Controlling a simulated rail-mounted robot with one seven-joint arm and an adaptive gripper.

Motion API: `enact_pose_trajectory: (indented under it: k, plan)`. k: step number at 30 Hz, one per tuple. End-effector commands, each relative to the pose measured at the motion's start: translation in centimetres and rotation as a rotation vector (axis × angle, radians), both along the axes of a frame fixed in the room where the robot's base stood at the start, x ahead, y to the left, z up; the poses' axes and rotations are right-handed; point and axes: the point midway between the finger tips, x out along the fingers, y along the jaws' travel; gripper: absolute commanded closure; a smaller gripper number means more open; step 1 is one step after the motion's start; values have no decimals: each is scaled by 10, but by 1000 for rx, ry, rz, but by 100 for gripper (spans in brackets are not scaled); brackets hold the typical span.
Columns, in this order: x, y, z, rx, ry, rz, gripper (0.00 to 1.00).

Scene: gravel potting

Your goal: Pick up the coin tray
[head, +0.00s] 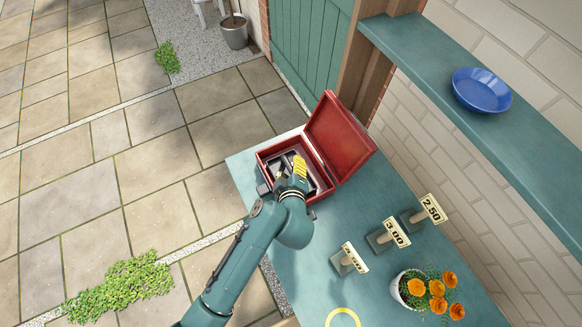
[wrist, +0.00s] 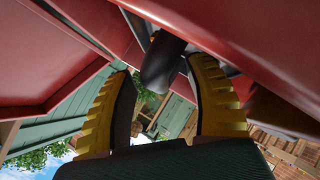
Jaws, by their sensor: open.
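The coin tray (head: 284,162) is a dark, divided insert inside the open red box (head: 343,140) on the teal table. My gripper (head: 298,168), with yellow-backed fingers, is over the box and covers part of the tray. In the wrist view my gripper (wrist: 164,92) has its two black-padded fingers spread apart. A dark rounded piece (wrist: 162,62) shows between and beyond the fingertips, with red box walls around it. I cannot tell whether it is part of the tray or whether the fingers touch it.
The raised red lid stands at the right of the box. Several price signs (head: 390,235) and a white pot of orange flowers (head: 413,288) stand nearer on the table (head: 300,262). A blue bowl (head: 482,90) sits on the wall shelf (head: 425,55). Paving lies left of the table.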

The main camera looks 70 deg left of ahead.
Motion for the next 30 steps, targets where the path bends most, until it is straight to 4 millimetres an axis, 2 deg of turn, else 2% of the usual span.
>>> enact_pose_trajectory:
  k: [2,10,25,28,30]
  plan:
    - [0,0,0,0,0,0,49]
    - [0,-1,0,0,0,0,100]
    - [0,-1,1,-1,0,0,100]
    - [0,-1,11,0,-2,-1,100]
    - [0,0,26,2,-4,1,100]
